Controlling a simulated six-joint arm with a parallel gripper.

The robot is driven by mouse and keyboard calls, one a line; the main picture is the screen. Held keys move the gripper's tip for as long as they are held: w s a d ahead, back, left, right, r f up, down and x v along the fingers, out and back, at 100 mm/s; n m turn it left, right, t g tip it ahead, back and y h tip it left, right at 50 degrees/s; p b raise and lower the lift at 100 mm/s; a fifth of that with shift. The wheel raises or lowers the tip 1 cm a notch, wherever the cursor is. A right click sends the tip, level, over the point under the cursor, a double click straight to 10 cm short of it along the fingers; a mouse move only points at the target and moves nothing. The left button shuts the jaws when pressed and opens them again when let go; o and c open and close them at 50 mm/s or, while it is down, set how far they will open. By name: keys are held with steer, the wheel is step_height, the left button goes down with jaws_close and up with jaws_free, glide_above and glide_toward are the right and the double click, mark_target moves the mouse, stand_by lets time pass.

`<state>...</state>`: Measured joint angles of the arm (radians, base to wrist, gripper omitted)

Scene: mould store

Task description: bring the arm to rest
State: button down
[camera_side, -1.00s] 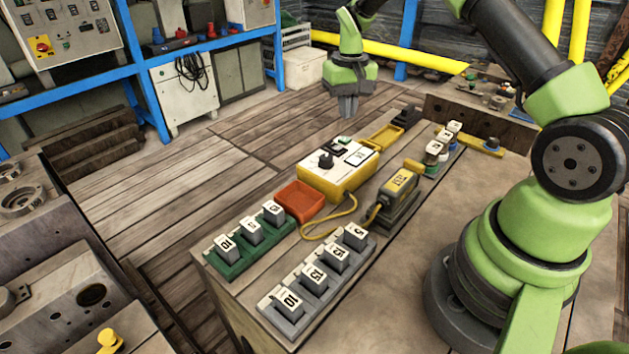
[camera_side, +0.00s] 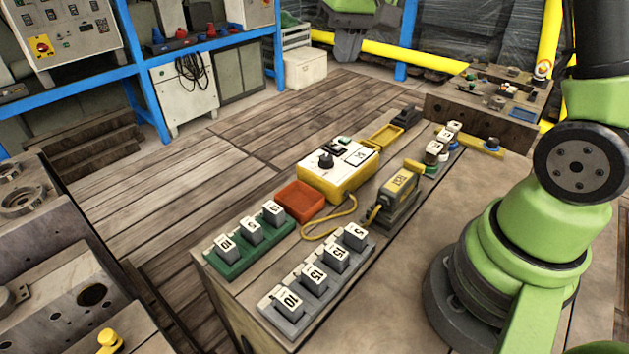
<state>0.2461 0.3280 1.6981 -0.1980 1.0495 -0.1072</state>
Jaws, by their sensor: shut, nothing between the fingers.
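My gripper (camera_side: 348,48) shows at the top edge of the view, cut off above, with its green housing and grey fingers. It is shut and empty, raised well above the bench and clear of everything on it. My arm rises from its green base at the right and leaves the picture at the top right, so the links between are hidden.
Blue shelving (camera_side: 140,72) stands behind.

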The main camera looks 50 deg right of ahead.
steer(key=s+a+r+t+y, duration=0.1)
steer(key=s+a+r+t, duration=0.1)
steer(key=s+a, duration=0.3)
steer(key=s+a+r+n+t, duration=0.1)
steer(key=s+a, duration=0.4)
steer(key=s, duration=0.8)
step_height(320, 180, up, 2)
steer(key=shift+s+r+t+y, duration=0.2)
steer(key=shift+t+y, duration=0.2)
steer(key=shift+t, duration=0.4)
